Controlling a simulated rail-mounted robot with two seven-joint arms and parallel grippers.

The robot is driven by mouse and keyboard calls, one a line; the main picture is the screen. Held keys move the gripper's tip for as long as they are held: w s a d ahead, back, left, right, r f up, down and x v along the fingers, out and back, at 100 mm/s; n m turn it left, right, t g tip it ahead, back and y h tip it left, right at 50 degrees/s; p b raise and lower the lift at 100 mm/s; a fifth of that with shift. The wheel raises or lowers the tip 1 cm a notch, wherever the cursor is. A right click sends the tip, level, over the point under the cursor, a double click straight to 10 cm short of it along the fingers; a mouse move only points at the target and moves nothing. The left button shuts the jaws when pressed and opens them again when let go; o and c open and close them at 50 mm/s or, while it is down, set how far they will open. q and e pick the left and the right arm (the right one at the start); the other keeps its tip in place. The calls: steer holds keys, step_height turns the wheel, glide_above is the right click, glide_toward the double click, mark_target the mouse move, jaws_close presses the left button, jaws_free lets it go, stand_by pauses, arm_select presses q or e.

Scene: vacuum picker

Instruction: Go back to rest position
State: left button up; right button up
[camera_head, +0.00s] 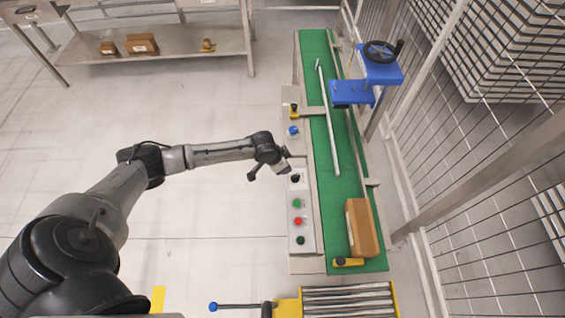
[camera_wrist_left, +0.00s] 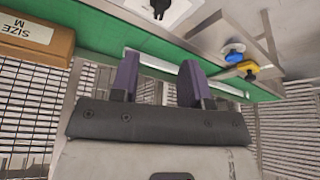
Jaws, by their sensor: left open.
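My left arm comes in from the left in the head view. Its gripper (camera_head: 268,172) is beside the control panel (camera_head: 299,246) at the conveyor's left edge. In the left wrist view the two purple fingers of the left gripper (camera_wrist_left: 158,82) stand apart with nothing between them. The panel carries a black knob (camera_head: 295,178), a green button (camera_head: 297,203) and a red button (camera_head: 298,221). The gripper is close to the black knob; whether they touch cannot be told. The knob also shows in the left wrist view (camera_wrist_left: 160,8). My right gripper is not in view.
A brown box (camera_head: 362,228) lies on the green conveyor belt (camera_head: 318,110), near its front end. A blue handwheel unit (camera_head: 368,78) stands at the belt's far right. A mesh fence (camera_head: 470,190) closes the right side. A steel shelf (camera_head: 180,42) stands at the back left. Floor between is clear.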

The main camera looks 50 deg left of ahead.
arm_select(q)
steer(key=shift+r, duration=0.1)
stand_by(0.6)
steer(key=s+d+r+m+t+y, duration=0.2)
steer(key=d+r, duration=0.3)
steer(key=r, duration=0.3)
steer(key=s+d+r+m+t+y, duration=0.1)
steer(key=d+r, duration=0.4)
steer(key=r, duration=0.4)
steer(key=s+d+f+n+g+h, duration=0.1)
steer(key=s+d+f+n, duration=0.15)
steer(key=s, duration=0.55)
steer(key=s+d+f+n+g, duration=0.15)
steer(key=s+f, duration=0.25)
steer(key=s, duration=0.5)
steer(key=s+d+f+n+g+h, duration=0.1)
steer(key=s+f, duration=0.2)
steer(key=s, duration=0.5)
step_height(320, 180, up, 25)
steer(key=p, duration=2.5)
steer(key=shift+s+a, duration=0.15)
steer(key=shift+a, duration=0.05)
